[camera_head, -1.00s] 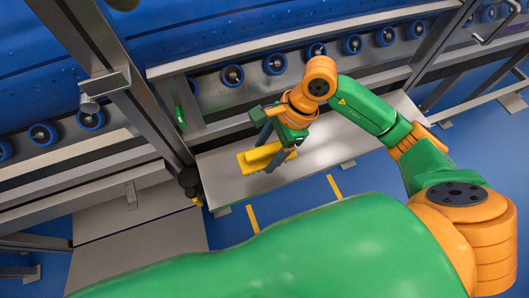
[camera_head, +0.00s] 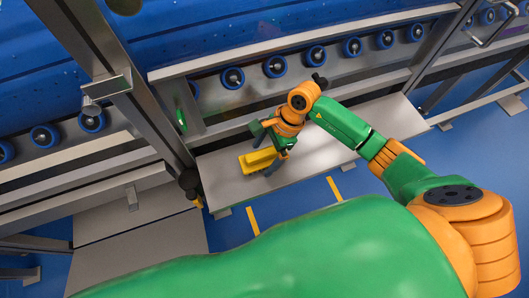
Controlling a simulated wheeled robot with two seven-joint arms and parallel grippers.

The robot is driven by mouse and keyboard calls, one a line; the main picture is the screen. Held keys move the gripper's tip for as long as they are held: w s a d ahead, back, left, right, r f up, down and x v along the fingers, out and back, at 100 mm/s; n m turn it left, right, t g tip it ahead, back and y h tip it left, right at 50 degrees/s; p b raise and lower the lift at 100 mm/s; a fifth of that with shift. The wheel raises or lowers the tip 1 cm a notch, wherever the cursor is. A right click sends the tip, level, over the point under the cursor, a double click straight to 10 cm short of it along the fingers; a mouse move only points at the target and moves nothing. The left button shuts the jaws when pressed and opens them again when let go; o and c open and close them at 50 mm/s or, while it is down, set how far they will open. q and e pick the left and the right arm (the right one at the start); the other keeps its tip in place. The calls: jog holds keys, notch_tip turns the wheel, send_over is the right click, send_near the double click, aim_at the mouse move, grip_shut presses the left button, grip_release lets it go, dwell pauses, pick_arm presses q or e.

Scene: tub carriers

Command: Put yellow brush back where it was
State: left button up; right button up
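The yellow brush (camera_head: 256,161) lies at the left part of a grey metal shelf (camera_head: 222,180) below the roller conveyor. My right gripper (camera_head: 266,151) is over the brush, with its dark fingers spread apart, one on the far side and one on the near side of it. The fingers look open, and I cannot tell whether either touches the brush. The hand hides the brush's right end. My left gripper is not in view.
A steel post (camera_head: 138,95) stands left of the shelf. Blue rollers (camera_head: 275,67) run behind and above it, in front of a blue surface (camera_head: 210,30). The shelf's right half is clear beneath my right arm. The floor is blue with yellow marks (camera_head: 253,221).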

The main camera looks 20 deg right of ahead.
jog(key=shift+r+p, duration=0.3)
jog(key=v, duration=1.1)
jog(key=shift+d+r+b, duration=0.2)
jog(key=shift+r+b, duration=0.1)
jog(key=shift+b, duration=0.1)
